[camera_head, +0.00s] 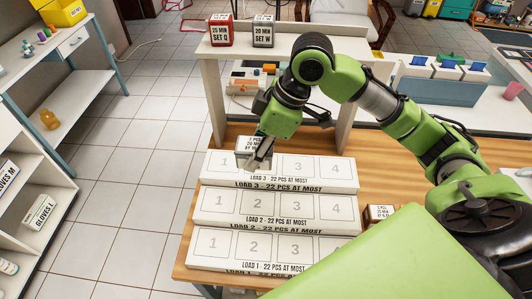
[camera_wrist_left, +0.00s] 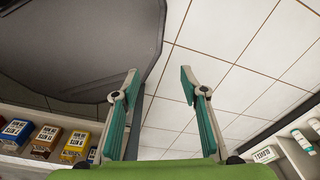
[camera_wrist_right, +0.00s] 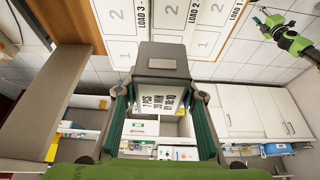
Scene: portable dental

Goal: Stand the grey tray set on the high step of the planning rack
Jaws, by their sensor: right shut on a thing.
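The grey tray set (camera_wrist_right: 163,60) is a box with a white label reading 7 PCS, 20 MIN, BY 10:10. My right gripper (camera_head: 262,162) is shut on it, one finger on each side in the right wrist view. In the head view the tray set (camera_head: 246,146) is over slots 1 and 2 of the Load 3 step. I cannot tell if it touches the step. The white planning rack (camera_head: 274,221) has three numbered steps; Load 3 (camera_head: 320,168) is at the back. My left gripper (camera_wrist_left: 160,85) is open and empty, away from the rack.
A red Set Q box (camera_head: 221,30) and a grey Set W box (camera_head: 263,31) stand on the raised shelf behind the rack. A brown box (camera_head: 379,214) sits right of the rack. Slots 3 and 4 of Load 3 look empty. Shelving (camera_head: 60,107) stands at left.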

